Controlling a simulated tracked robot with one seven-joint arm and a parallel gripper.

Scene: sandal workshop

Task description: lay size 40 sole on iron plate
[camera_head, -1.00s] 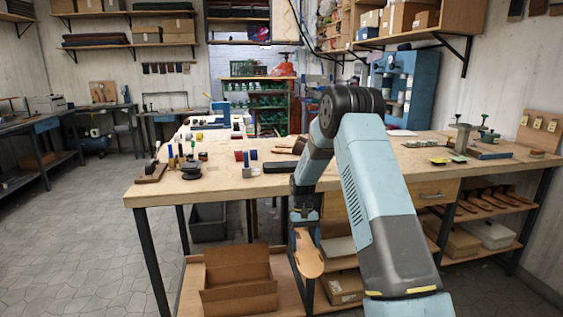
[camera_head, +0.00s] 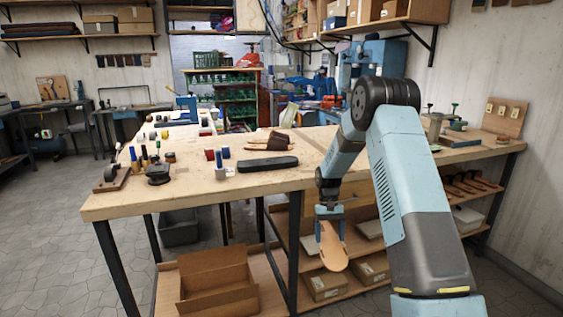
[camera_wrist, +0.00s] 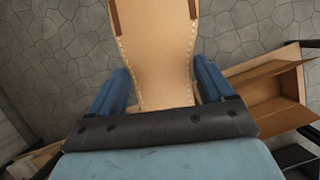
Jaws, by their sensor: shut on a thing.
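A tan leather sole (camera_head: 333,245) hangs below my gripper (camera_head: 330,222), in front of the workbench's front edge. In the wrist view the sole (camera_wrist: 155,50) runs up out of the frame between the two blue fingers of my gripper (camera_wrist: 155,88). It has stitch holes along its edges and darker brown strips at the top. My gripper is shut on it. No size mark is readable. I cannot make out the iron plate for certain; a flat black slab (camera_head: 267,164) lies on the bench to the left of my arm.
The wooden workbench (camera_head: 120,204) carries small pots and tools at its left end and brown pieces (camera_head: 270,141) near the slab. An open cardboard box (camera_head: 215,280) sits on the lower shelf. Bare floor lies to the left.

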